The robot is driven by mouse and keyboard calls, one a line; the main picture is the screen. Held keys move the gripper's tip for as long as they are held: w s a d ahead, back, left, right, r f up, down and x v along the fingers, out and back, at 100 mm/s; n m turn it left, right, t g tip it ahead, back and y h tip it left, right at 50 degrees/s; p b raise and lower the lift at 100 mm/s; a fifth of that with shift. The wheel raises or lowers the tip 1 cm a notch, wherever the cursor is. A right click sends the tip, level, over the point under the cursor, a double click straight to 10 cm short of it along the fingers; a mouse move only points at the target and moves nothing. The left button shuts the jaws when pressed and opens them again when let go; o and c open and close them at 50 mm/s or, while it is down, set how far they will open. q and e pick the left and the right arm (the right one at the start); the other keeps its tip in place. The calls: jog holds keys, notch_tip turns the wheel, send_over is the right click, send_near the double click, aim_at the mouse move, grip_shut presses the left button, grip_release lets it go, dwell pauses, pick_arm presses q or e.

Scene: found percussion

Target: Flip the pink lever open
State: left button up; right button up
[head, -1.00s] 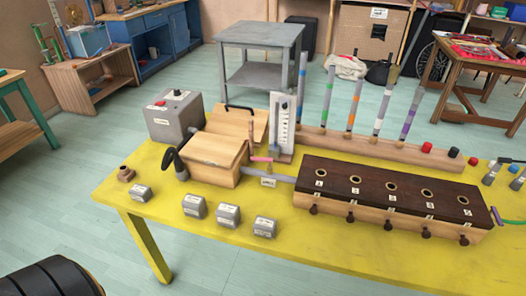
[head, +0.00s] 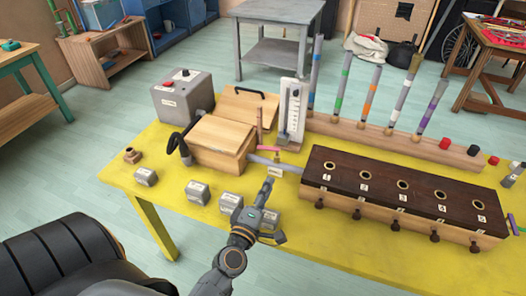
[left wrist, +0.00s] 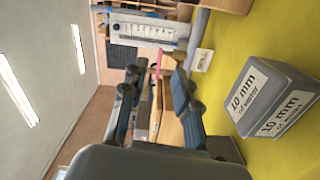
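The pink lever (head: 268,149) is a small bar above the grey pipe (head: 288,167), between the wooden bellows box and the dark-topped chest. It looks roughly in line with the pipe, though its exact angle is hard to tell. My left gripper (head: 268,184) is in front of the lever, on the near side of the pipe and apart from it. In the left wrist view my left gripper (left wrist: 155,88) has its fingers spread with nothing held. The pink lever (left wrist: 158,63) shows small beyond them, partly hidden. My right gripper is not in view.
Several grey weights, one of them close by (left wrist: 272,97), stand along the yellow table's (head: 330,240) front. The dark-topped chest (head: 400,187) is right of my gripper. The wooden bellows box (head: 215,143) and white gauge (head: 292,110) stand beyond. Table in front of the chest is clear.

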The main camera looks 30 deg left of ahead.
pick_arm(q)
jog(key=w+a+n+g+y+p, duration=0.1)
jog(key=w+a+n+y, duration=0.2)
jog(key=w+a, duration=0.6)
jog(key=w, duration=0.3)
jog(key=shift+a+f+n, duration=0.25)
jog(key=shift+f+n, duration=0.1)
jog(key=shift+n, duration=0.05)
grip_shut()
